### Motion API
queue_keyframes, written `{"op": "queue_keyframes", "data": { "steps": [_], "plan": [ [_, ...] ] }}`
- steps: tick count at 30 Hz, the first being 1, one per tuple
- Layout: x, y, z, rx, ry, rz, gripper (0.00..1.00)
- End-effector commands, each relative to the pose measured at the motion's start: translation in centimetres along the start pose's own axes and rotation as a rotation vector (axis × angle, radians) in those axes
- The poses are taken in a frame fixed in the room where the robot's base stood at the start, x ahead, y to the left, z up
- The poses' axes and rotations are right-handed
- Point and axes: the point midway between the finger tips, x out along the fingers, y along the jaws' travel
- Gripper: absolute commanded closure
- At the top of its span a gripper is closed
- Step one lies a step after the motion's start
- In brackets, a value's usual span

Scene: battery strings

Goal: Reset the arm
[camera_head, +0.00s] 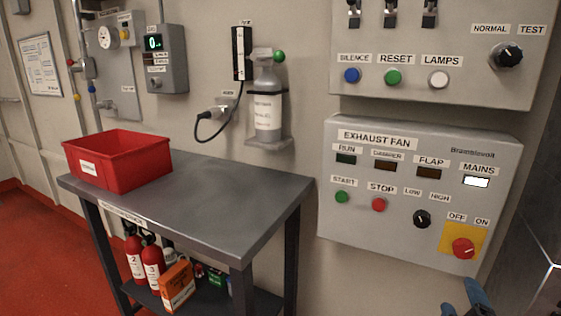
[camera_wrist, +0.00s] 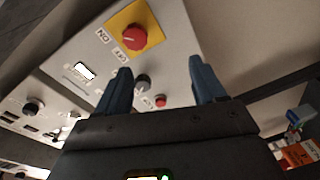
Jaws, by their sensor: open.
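My gripper (camera_head: 464,298) shows at the bottom right edge of the head view, only its blue fingertips in sight. In the wrist view my gripper (camera_wrist: 164,85) has its two blue fingers spread apart with nothing between them. Beyond the fingers is the exhaust fan panel (camera_head: 345,222), a grey wall box. The fingers look apart from the panel. The rest of my arm is hidden.
A grey table (camera_head: 215,205) stands at left with a red bin (camera_head: 120,170) on it. Fire extinguishers (camera_head: 153,264) and an orange box (camera_head: 177,286) sit on its lower shelf. Another control panel (camera_head: 440,45) is above the fan panel.

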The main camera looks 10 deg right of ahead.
Motion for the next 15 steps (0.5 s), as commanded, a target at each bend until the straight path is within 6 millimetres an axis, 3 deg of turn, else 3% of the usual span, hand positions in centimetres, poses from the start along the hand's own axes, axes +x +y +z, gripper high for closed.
{"op": "queue_keyframes", "data": {
  "steps": [1, 6, 10, 15],
  "plan": [
    [-2.3, -1.1, 0.0, 0.035, 0.024, -0.036, 0.31],
    [-9.7, -3.6, -0.1, 0.197, 0.104, -0.14, 0.31],
    [-15.3, -4.4, -0.3, 0.328, 0.149, -0.218, 0.31],
    [-22.4, -3.9, -0.3, 0.507, 0.184, -0.316, 0.31]
  ]
}}
